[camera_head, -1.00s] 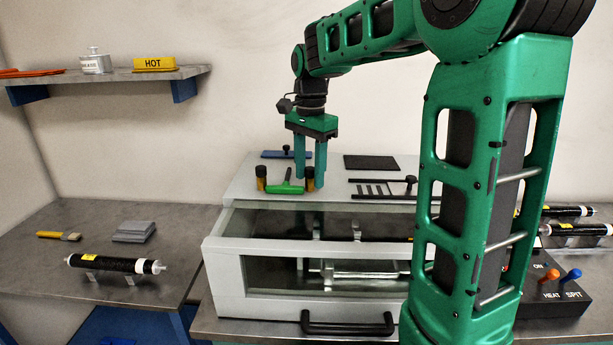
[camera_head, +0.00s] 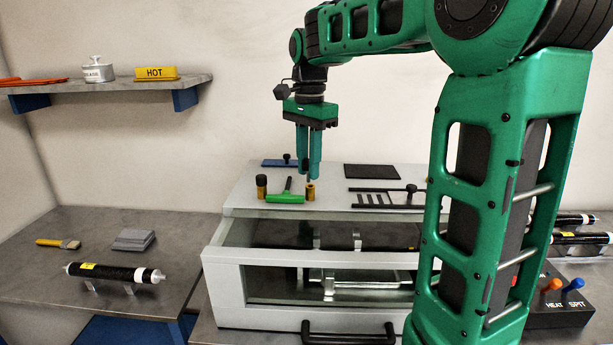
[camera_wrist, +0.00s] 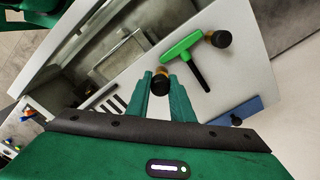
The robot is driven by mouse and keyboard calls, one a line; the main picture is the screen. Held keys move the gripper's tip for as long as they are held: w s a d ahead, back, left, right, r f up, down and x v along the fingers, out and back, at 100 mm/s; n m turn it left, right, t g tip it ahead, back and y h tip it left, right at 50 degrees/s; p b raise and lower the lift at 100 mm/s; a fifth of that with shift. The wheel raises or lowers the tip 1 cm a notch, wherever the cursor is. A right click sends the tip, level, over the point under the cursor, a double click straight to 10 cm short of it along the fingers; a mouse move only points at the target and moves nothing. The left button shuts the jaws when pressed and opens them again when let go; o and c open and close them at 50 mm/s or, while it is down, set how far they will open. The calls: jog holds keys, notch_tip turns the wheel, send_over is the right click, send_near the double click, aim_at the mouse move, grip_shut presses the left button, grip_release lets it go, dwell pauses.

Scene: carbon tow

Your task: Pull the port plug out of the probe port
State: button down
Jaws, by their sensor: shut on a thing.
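My gripper (camera_head: 309,173) points straight down above the light grey top of the oven-like box. It is shut on the black port plug (camera_wrist: 160,86), which sits between the fingertips in the wrist view. In the head view the fingers largely hide the plug. Just below the fingertips stands the brass probe port (camera_head: 310,192), upright on the box top. The plug appears raised to about the port's rim or just above; I cannot tell whether its lower end is fully clear.
A second brass port with a black cap (camera_head: 261,186) stands to the left. A green T-handled tool (camera_head: 286,194) lies between the ports. A blue plate (camera_head: 278,163), a black pad (camera_head: 371,171) and a black rack (camera_head: 385,198) lie nearby on the box top.

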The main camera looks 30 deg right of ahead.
jog(key=s+a+r, duration=0.6)
jog(key=a+r, duration=0.2)
jog(key=r, duration=0.1)
jog(key=shift+s+r, duration=0.15)
jog(key=shift+s, duration=0.25)
jog(key=shift+r, duration=0.1)
jog(key=shift+r, duration=1.4)
